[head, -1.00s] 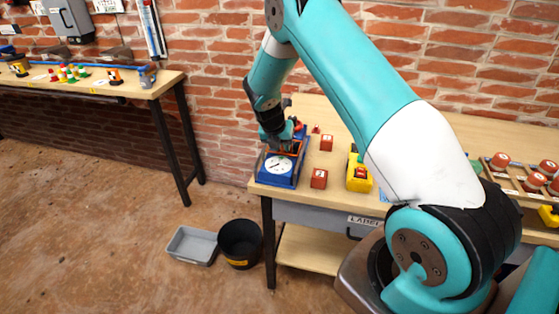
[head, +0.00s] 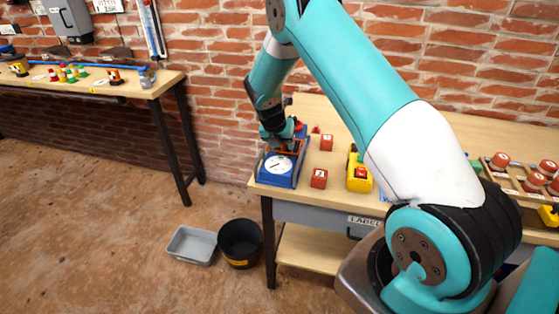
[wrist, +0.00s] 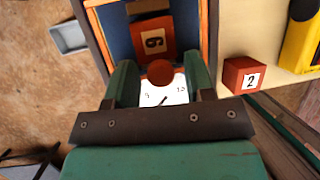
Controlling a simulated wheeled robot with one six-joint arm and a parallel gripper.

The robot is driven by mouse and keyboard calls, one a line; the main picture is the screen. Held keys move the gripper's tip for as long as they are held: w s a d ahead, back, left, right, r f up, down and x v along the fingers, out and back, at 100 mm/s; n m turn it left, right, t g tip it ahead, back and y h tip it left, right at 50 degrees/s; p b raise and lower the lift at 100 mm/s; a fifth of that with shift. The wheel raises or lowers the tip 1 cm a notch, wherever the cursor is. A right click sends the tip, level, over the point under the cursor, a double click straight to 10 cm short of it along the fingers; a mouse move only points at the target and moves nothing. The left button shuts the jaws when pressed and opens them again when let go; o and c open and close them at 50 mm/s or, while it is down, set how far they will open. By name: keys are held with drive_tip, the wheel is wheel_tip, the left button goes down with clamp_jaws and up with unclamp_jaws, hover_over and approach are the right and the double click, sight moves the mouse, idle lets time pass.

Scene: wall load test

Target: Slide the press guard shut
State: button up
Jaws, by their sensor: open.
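The blue press (head: 276,179), with a white dial on its front, stands at the left end of the workbench. My gripper (head: 284,145) is over it in the head view and hides part of its top. In the wrist view, my gripper (wrist: 161,82) is open, with a round red-brown knob (wrist: 160,71) between its fingers. The fingers are apart from each other; whether either touches the knob I cannot tell. Beyond the knob, a red block (wrist: 154,40) marked 6 or 9 lies in the blue bed, with orange frame edges (wrist: 96,30) around it. The guard's exact position is unclear.
Red numbered blocks (head: 319,179) and a yellow device (head: 359,181) stand right of the press. A tray of red round pieces (head: 500,172) is farther right. A black bucket (head: 240,244) and grey bin (head: 192,245) are on the floor. A brick wall is behind.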

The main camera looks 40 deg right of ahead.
drive_tip(key=shift+r, duration=0.1)
wheel_tip(320, 180, up, 7)
drive_tip(key=p, duration=0.6)
idle(0.6)
drive_tip(key=s+a+r+m+y, duration=0.2)
drive_tip(key=s+a+r+m, duration=0.25)
drive_tip(key=a+r, duration=0.4)
drive_tip(key=s+a+r+m+y, duration=0.3)
drive_tip(key=s+a+r+m, duration=0.15)
drive_tip(key=a+r, duration=0.4)
drive_tip(key=s+a+r+m+y, duration=0.1)
drive_tip(key=s+a+r+m, duration=0.2)
drive_tip(key=s, duration=0.9)
drive_tip(key=s+a+r+m+g+y, duration=0.1)
drive_tip(key=s+a+r+m+y, duration=0.1)
drive_tip(key=s+a+r+m, duration=0.2)
drive_tip(key=s+a+m, duration=0.3)
drive_tip(key=s+a, duration=0.3)
drive_tip(key=s, duration=0.2)
drive_tip(key=shift+s+a+r+y, duration=0.2)
drive_tip(key=shift+a+y, duration=0.1)
